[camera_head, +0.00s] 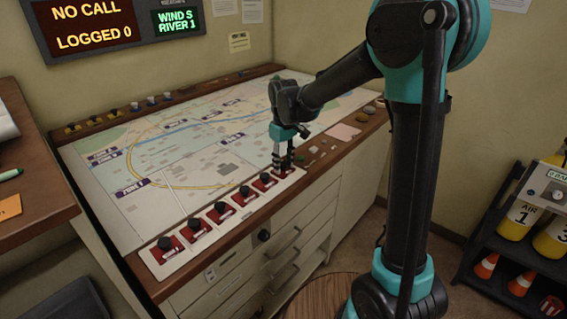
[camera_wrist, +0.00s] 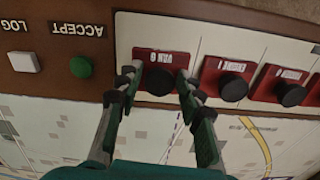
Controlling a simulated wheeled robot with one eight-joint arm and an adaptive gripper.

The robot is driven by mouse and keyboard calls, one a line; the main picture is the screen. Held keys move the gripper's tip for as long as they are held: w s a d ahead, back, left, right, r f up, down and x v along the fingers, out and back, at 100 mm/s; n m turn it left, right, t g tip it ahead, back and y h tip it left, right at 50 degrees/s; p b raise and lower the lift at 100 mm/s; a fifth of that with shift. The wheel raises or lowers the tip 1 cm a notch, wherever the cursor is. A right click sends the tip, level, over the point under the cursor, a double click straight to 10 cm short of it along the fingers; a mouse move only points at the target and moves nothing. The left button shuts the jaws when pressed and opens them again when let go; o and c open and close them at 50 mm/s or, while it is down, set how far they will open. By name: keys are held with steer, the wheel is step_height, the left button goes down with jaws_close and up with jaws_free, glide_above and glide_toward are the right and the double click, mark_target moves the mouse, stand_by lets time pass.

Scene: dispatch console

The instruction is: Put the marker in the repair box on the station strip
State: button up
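The white station strip (camera_head: 184,262) runs along the front edge of the map desk and carries a row of red boxes with black knobbed markers. My gripper (camera_head: 284,163) points down over the box at the strip's far right end. In the wrist view my gripper (camera_wrist: 159,84) is open, with one finger on each side of a black marker knob (camera_wrist: 160,82) on a red plate (camera_wrist: 148,57). Its label is upside down and partly hidden. I cannot tell whether the fingers touch the knob. No label that I can read says repair.
Neighbouring red boxes (camera_wrist: 226,78) stand close on one side. On the other are a green ACCEPT button (camera_wrist: 80,67) and a white LOG button (camera_wrist: 23,62). The flat map (camera_head: 130,160) lies behind the strip. A side desk (camera_head: 30,205) stands left.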

mark_target(284, 164)
steer(key=shift+o, duration=0.6)
step_height(284, 164, up, 12)
steer(key=s+d+f+m+t, duration=0.2)
steer(key=s+d+f+m, duration=0.2)
steer(key=s+d+f, duration=0.5)
steer(key=s+d+f+m+t, duration=0.2)
steer(key=s+d+f+m, duration=0.3)
steer(key=s+d+f, duration=0.5)
steer(key=d, duration=0.5)
steer(key=shift+s+f, duration=0.15)
steer(key=shift+s, duration=0.1)
